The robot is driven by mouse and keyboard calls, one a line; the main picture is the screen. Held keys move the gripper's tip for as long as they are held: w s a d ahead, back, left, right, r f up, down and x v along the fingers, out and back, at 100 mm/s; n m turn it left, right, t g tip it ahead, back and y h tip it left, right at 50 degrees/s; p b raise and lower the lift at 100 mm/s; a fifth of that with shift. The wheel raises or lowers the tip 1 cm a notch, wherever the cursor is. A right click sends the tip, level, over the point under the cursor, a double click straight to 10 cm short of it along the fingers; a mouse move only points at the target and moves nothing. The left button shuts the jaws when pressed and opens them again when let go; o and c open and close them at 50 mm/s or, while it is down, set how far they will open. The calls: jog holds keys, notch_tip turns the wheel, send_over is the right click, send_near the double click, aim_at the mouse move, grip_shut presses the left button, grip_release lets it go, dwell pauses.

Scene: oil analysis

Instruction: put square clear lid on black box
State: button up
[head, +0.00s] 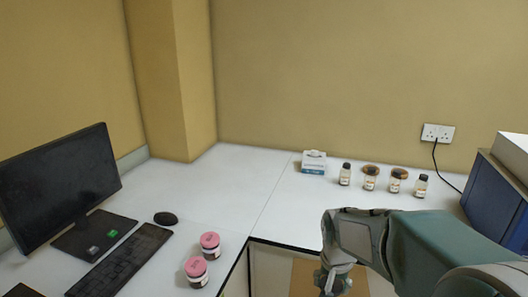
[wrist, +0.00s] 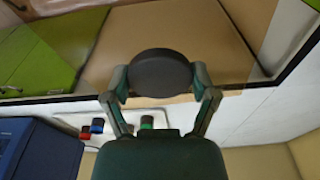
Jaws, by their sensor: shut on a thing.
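In the wrist view my gripper (wrist: 160,78) is shut on a dark round piece (wrist: 160,70), which looks like a knob. A brownish, see-through-looking pane (wrist: 215,45) spreads behind it. It may be the square clear lid, but I cannot tell its outline or whether it joins the knob. In the head view my arm reaches in at the lower right, and my gripper (head: 335,285) is low at the bottom edge, in front of the counter; its fingertips are not clear there. I cannot make out a black box in either view.
A white counter (head: 275,225) carries several small bottles (head: 370,180), a small white-blue box (head: 314,163) and two pink-lidded jars (head: 196,272). A monitor (head: 60,185) and keyboard (head: 120,262) stand left. A blue instrument (head: 492,205) stands right. Counter between jars and bottles is clear.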

jog(key=w+f+n, duration=0.2)
jog(key=w+f, duration=0.2)
jog(key=f, duration=0.4)
jog(key=w+f+n, duration=0.2)
jog(key=w+f, duration=0.3)
jog(key=f, duration=0.4)
jog(key=shift+y, duration=0.3)
